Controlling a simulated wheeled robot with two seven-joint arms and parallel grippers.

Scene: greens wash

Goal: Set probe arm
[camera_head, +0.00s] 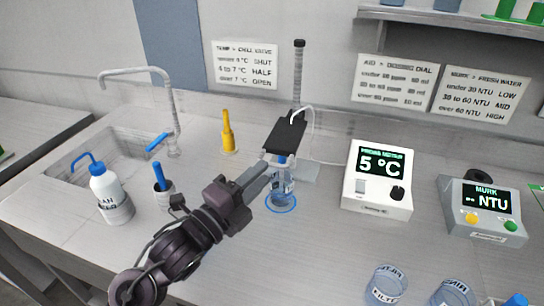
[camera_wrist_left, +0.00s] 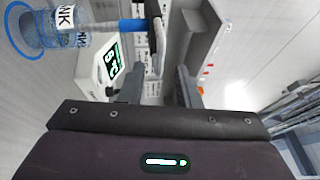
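The probe stand shows in the head view as an upright pole (camera_head: 298,75) with a flat black arm (camera_head: 287,135). A blue-topped probe (camera_head: 282,160) hangs under the arm over a clear vessel (camera_head: 280,190) on a blue ring; whether its tip is inside is unclear. In the wrist view the vessel (camera_wrist_left: 65,27) and blue probe top (camera_wrist_left: 132,25) are at upper left. My left gripper (camera_head: 267,168) is beside the probe, just below the black arm. Its fingers (camera_wrist_left: 160,85) stand apart with nothing clearly between them. My right gripper is out of view.
The probe meter (camera_head: 378,180) reads 5 °C, right of the stand. A murk meter (camera_head: 483,210) stands further right. Clear beakers (camera_head: 386,287) stand at the front right.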

